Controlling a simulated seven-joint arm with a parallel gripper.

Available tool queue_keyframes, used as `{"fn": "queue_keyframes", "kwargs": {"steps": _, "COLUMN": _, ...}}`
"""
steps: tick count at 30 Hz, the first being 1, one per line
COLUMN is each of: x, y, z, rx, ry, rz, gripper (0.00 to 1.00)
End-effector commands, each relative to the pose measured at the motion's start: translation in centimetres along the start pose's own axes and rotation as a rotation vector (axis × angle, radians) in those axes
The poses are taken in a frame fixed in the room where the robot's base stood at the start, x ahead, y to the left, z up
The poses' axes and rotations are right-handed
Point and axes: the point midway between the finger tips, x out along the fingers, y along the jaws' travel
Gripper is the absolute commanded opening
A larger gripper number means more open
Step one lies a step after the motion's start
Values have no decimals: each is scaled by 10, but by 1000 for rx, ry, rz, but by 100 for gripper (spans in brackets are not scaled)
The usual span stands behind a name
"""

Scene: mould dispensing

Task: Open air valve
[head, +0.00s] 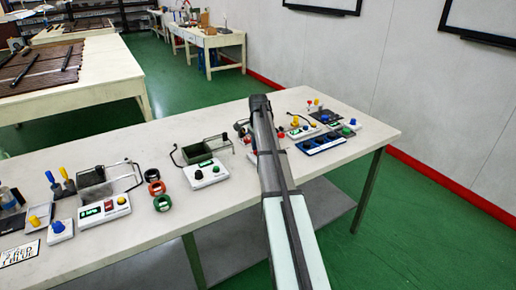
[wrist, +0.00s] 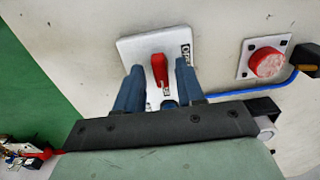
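A red lever handle (wrist: 160,70), apparently the air valve, sits on a white plate (wrist: 128,46) in the wrist view. Dark lettering, only partly readable, runs along the plate's right side. The lever points roughly up and down in that picture. My gripper (wrist: 159,66) is open, with one blue finger on each side of the lever. Gaps show between the fingers and the lever, and I cannot tell whether either touches lower down. In the head view my arm covers the gripper, and I cannot make out the valve.
A red round button (wrist: 266,62) on a square plate is right of the valve, with a blue hose (wrist: 250,92) below it. In the head view the white workbench (head: 150,139) holds control boxes, three coloured rings (head: 155,188) and a blue tray (head: 322,143).

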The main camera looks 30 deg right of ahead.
Motion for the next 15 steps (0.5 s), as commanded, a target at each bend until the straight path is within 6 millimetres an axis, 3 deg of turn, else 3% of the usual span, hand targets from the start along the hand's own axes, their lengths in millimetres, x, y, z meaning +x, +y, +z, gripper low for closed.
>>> {"fn": "queue_keyframes", "kwargs": {"steps": 11, "x": 0, "y": 0, "z": 0, "rx": 0, "ry": 0, "rz": 0, "gripper": 1}}
{"fn": "queue_keyframes", "kwargs": {"steps": 15, "x": 0, "y": 0, "z": 0, "rx": 0, "ry": 0, "rz": 0, "gripper": 0}}
